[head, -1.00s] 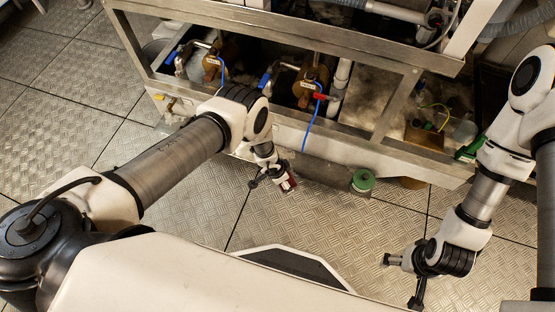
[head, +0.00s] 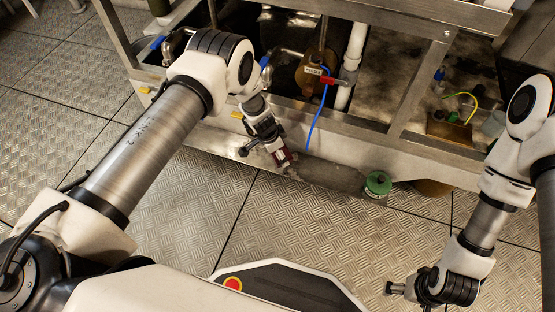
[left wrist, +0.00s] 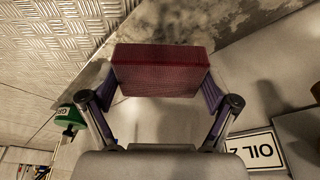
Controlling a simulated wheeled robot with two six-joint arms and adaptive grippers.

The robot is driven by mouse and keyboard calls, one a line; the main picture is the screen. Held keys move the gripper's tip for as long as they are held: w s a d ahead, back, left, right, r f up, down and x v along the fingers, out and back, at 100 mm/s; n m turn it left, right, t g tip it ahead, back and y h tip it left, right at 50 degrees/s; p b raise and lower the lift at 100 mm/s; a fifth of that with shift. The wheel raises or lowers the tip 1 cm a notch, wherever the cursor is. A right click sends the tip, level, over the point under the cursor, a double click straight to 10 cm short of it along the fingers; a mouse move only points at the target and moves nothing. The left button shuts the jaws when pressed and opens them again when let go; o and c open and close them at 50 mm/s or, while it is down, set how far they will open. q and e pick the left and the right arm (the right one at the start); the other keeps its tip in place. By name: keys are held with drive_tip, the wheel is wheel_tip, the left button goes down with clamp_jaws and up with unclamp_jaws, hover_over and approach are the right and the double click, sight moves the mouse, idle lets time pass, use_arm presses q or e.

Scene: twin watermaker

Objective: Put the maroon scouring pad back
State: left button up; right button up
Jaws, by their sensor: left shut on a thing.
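The maroon scouring pad (left wrist: 160,70) is a dark red rectangular block in the left wrist view, held between the two fingers of my left gripper (left wrist: 160,95). In the head view the pad (head: 282,157) shows small at the tip of my left gripper (head: 277,149), in front of the frame's lower front face and above the floor. My right gripper (head: 410,290) is low at the right, above the floor, away from the pad. Its fingers are too small and turned away to tell their opening.
A metal frame (head: 400,150) with pipes and valves stands ahead. A green-topped container (head: 377,184) stands by its base, right of my left gripper. A brown box (head: 449,128) sits inside at the right. An "OIL 2" label (left wrist: 258,151) shows at lower right. The tread-plate floor (head: 300,225) is open.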

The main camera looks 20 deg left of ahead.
use_arm(q)
drive_tip(key=shift+w+a+f, duration=0.15)
drive_tip(key=shift+w+a, duration=0.15)
drive_tip(key=shift+w, duration=0.15)
wheel_tip(320, 180, down, 4)
drive_tip(key=b, duration=0.3)
drive_tip(key=shift+w, duration=0.1)
drive_tip(key=shift+r, duration=0.4)
drive_tip(key=shift+c, duration=0.5)
drive_tip(key=shift+f, duration=0.1)
drive_tip(key=o, duration=1)
drive_tip(key=shift+f, duration=0.1)
drive_tip(key=shift+c, duration=0.2)
